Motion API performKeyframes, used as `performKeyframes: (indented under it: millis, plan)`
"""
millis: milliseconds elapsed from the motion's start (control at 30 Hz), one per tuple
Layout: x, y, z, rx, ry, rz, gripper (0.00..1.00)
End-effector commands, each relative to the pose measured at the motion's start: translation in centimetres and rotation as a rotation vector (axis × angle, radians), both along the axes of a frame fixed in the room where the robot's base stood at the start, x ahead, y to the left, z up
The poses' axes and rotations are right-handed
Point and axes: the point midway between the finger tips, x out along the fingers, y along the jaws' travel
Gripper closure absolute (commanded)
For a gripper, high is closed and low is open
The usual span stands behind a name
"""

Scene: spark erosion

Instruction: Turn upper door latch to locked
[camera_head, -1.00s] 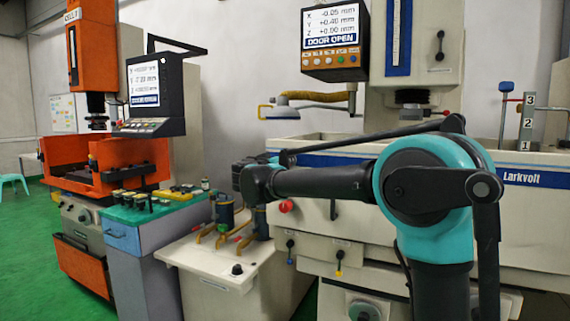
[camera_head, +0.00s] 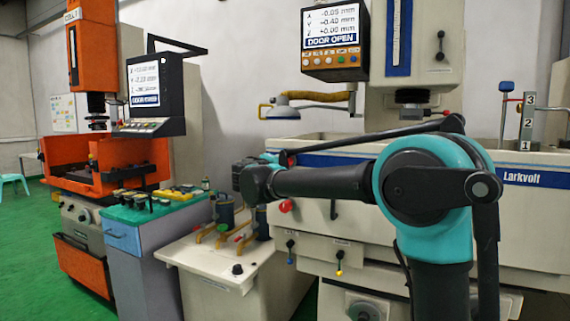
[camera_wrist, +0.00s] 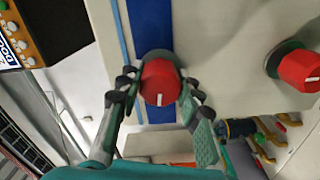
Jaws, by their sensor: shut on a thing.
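The upper door latch is a round red knob (camera_wrist: 160,82) with a white mark, on the blue stripe of the pale machine front. In the wrist view its white mark points down the picture. My gripper (camera_wrist: 157,88) has its two fingers on either side of the knob and is shut on it. A second red knob (camera_wrist: 298,70) sits apart to the right, its white mark pointing right; it also shows in the head view (camera_head: 286,205). In the head view my arm's end mostly hides the upper latch.
The machine's screen (camera_head: 331,30) reads DOOR OPEN. A pale bench (camera_head: 215,260) with upright dark cylinders (camera_head: 224,215) stands left of the machine, close below my arm's end. An orange machine (camera_head: 105,150) stands further left.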

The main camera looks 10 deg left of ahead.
Motion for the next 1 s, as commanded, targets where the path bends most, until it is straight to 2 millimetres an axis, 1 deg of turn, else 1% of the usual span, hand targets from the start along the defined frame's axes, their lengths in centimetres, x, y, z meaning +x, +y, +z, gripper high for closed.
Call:
performKeyframes:
  millis: [133,333,900,933,1000]
  plan:
    - [0.02,0.06,0.0,-0.073,0.026,0.001,0.94]
    - [0.02,0.06,-0.01,-0.135,0.049,0.001,0.94]
    - [0.01,0.06,-0.02,-0.16,0.058,0.001,0.94]
    - [0.01,0.06,-0.02,-0.16,0.058,0.001,0.61]
    - [0.01,0.05,-0.03,-0.16,0.058,0.001,0.53]
